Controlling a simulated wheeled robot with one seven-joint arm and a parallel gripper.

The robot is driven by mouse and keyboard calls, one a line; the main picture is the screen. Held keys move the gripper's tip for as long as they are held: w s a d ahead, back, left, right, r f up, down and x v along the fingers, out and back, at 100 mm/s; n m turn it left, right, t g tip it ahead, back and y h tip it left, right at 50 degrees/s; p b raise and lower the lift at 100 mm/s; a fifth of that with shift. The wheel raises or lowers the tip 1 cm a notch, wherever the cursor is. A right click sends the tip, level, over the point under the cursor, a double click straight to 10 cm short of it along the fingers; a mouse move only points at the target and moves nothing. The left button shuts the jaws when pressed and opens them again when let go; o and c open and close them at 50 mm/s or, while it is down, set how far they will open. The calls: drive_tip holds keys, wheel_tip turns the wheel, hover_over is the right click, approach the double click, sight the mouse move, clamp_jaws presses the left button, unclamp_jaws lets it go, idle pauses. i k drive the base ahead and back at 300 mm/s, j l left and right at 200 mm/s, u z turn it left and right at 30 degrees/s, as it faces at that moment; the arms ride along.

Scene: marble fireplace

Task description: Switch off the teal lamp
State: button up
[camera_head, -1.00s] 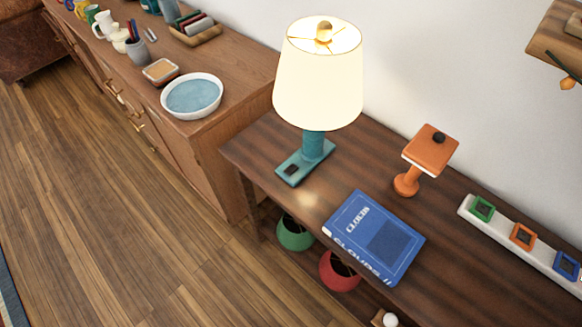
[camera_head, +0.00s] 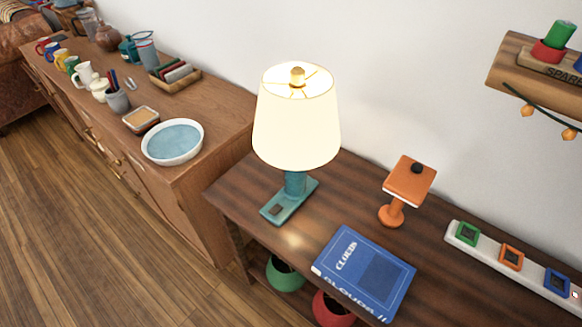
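The teal lamp (camera_head: 296,186) stands upright on the dark wooden table, with a lit cream shade (camera_head: 297,120) and a brass knob on top. Its flat teal base carries a small dark switch (camera_head: 276,210) at the front left corner. A bright spot shows on the table just in front of the base. My gripper is not in the view.
An orange lamp (camera_head: 396,200), a blue book (camera_head: 364,273) and a white strip with green, orange and blue switches (camera_head: 510,256) share the table (camera_head: 345,190). A bowl (camera_head: 172,141) sits on the sideboard at left. A wooden shelf (camera_head: 520,75) juts from the wall at upper right.

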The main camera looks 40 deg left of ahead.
sight(275, 210)
drive_tip(key=i+j+u, duration=0.1)
drive_tip(key=u, duration=1.1)
drive_tip(key=i+l, duration=0.05)
drive_tip(key=i, duration=0.05)
